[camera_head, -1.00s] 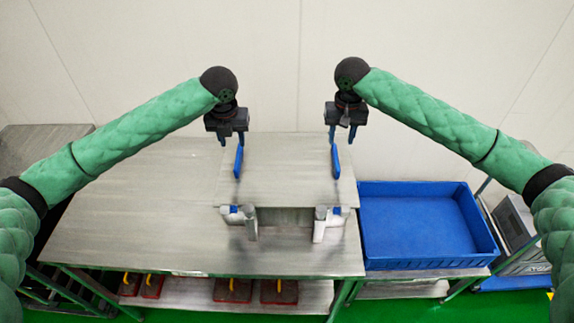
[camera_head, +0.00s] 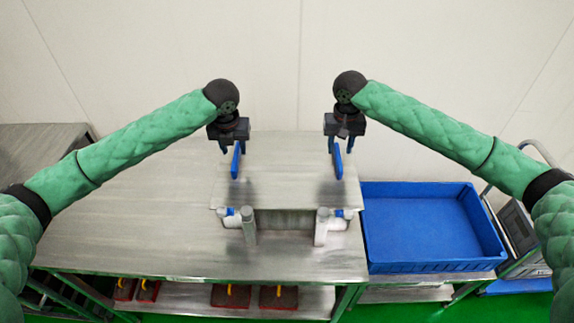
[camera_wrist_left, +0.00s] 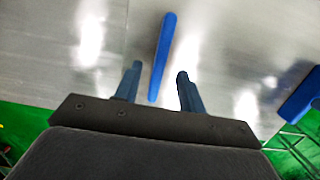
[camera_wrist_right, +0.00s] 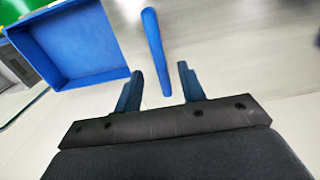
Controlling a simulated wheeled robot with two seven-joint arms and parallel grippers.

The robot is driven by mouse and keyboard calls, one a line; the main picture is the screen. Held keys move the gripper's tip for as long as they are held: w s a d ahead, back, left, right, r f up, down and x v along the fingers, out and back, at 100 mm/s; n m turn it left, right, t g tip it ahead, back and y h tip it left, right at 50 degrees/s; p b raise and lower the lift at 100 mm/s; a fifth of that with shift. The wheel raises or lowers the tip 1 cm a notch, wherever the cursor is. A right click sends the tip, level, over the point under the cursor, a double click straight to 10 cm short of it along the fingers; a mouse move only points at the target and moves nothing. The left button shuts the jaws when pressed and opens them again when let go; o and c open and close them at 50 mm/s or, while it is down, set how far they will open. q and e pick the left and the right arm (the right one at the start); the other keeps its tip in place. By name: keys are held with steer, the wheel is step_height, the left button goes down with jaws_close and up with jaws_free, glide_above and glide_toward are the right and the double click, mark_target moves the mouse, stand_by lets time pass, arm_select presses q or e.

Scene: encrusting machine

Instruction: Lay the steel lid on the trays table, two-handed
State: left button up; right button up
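The steel lid (camera_head: 287,185) is a flat grey plate with a blue upright handle on each side. It lies level on a steel unit (camera_head: 285,222) on the table. My left gripper (camera_head: 231,147) is open at the left handle (camera_head: 236,163). In the left wrist view that handle (camera_wrist_left: 163,55) stands in line with the gap between the fingers. My right gripper (camera_head: 341,146) is open at the right handle (camera_head: 337,162). In the right wrist view that handle (camera_wrist_right: 154,50) also lines up with the finger gap. Neither gripper is closed on a handle.
The steel table (camera_head: 130,215) is bare to the left of the lid. A blue empty tray (camera_head: 420,225) stands to the right on a lower stand. Red items with yellow handles (camera_head: 230,296) are on the shelf below. A wall is close behind.

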mark_target(235, 155)
arm_select(q)
steer(key=shift+w+f, duration=0.15)
steer(key=shift+f, duration=1)
steer(key=shift+w+f, duration=0.15)
steer(key=shift+f, duration=1)
arm_select(e)
steer(key=shift+f, duration=2.3)
arm_select(q)
jaws_close()
arm_select(e)
jaws_close()
